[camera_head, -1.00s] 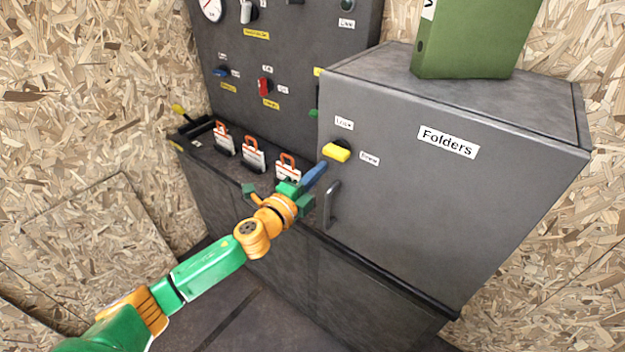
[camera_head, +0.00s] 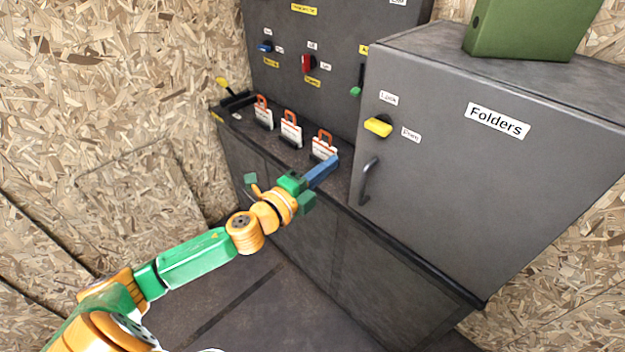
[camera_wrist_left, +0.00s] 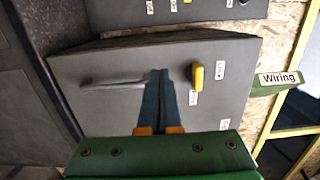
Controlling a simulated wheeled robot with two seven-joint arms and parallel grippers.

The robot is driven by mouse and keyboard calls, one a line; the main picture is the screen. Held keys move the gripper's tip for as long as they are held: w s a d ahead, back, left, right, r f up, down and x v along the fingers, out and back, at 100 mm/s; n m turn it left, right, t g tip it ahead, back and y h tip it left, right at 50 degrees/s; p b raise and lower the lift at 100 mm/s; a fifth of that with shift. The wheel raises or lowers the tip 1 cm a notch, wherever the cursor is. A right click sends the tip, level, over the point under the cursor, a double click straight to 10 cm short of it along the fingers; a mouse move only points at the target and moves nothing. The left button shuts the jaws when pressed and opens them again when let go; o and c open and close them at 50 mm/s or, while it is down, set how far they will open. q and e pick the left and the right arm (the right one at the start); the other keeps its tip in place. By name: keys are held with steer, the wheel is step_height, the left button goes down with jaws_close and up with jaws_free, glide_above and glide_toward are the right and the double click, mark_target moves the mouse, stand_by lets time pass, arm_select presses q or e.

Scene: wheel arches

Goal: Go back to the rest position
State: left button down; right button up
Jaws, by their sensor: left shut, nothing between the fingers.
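My left gripper (camera_head: 322,171) is shut and empty, in front of the console and left of the grey cabinet's handle in the head view. Its blue fingers are together in the left wrist view (camera_wrist_left: 159,100), with the cabinet face behind them. The grey cabinet (camera_head: 480,180) has a yellow knob (camera_head: 378,126) between its labels and a dark bar handle (camera_head: 368,180). The knob (camera_wrist_left: 197,76) and the handle (camera_wrist_left: 112,82) also show in the left wrist view. The fingers appear apart from both. My right gripper is not in view.
A green folder (camera_head: 530,28) stands on the cabinet. Several padlock-like tags with orange shackles (camera_head: 291,128) stand along the console ledge, close to my left gripper. A control panel (camera_head: 330,50) with switches rises behind. Chipboard walls surround the place. Dark floor lies open below the arm.

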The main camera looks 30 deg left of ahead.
arm_select(q)
steer(key=b+v, duration=0.1)
steer(key=v, duration=0.4)
steer(key=s+a+f+n+g+y, duration=0.1)
steer(key=a+f+n+g+y, duration=0.2)
steer(key=f, duration=0.7)
steer(key=a+f+n+g+y, duration=0.1)
steer(key=a+f+n+y, duration=0.1)
steer(key=a+f+n, duration=0.6)
steer(key=s+d+f+n+g, duration=0.1)
steer(key=s+f+g, duration=0.2)
steer(key=s+f, duration=0.35)
steer(key=s+d+f+g, duration=0.1)
steer(key=s+f+g, duration=0.15)
steer(key=f, duration=0.75)
steer(key=s+d+f+n+g, duration=0.2)
steer(key=s+d+f, duration=0.2)
steer(key=s, duration=0.4)
steer(key=s+d+f+n+g, duration=0.2)
steer(key=s+f, duration=0.3)
steer(key=s, duration=0.4)
steer(key=s+d+f+n+g+h, duration=0.1)
steer(key=s+d+f+n+g, duration=0.1)
steer(key=s+d+f, duration=0.3)
steer(key=s+g, duration=0.1)
steer(key=s, duration=0.3)
steer(key=shift+s+d, duration=0.2)
steer(key=shift+d, duration=0.1)
steer(key=shift+f, duration=0.15)
